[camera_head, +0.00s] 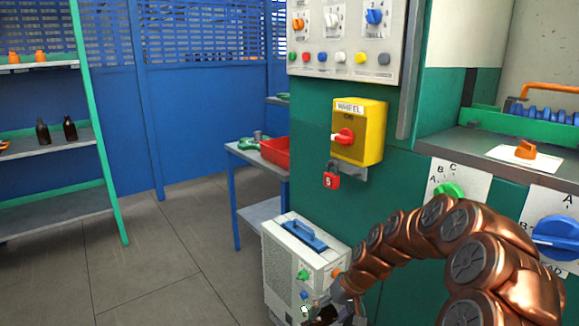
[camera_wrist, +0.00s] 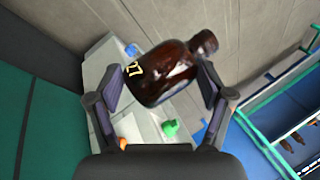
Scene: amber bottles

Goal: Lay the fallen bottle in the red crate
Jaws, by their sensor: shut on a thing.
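A dark amber bottle (camera_wrist: 160,75) with a yellow "27" on it is between the two fingers of my gripper (camera_wrist: 157,82) in the wrist view. My gripper is shut on it. The bottle lies across the fingers, its neck pointing to the upper right. In the head view my arm reaches down to the bottom edge, where only a dark part of the bottle (camera_head: 325,315) shows. The red crate (camera_head: 275,151) stands on a blue table (camera_head: 240,155) beyond the white cabinet; its inside is mostly hidden. The crate is not clearly seen in the wrist view.
A white cabinet (camera_head: 290,262) with a blue handle and knobs stands close by my gripper. A green machine with a yellow switch box (camera_head: 358,132) and red padlock (camera_head: 331,179) is beside it. Two bottles (camera_head: 42,132) stand on the left shelf. The floor between is clear.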

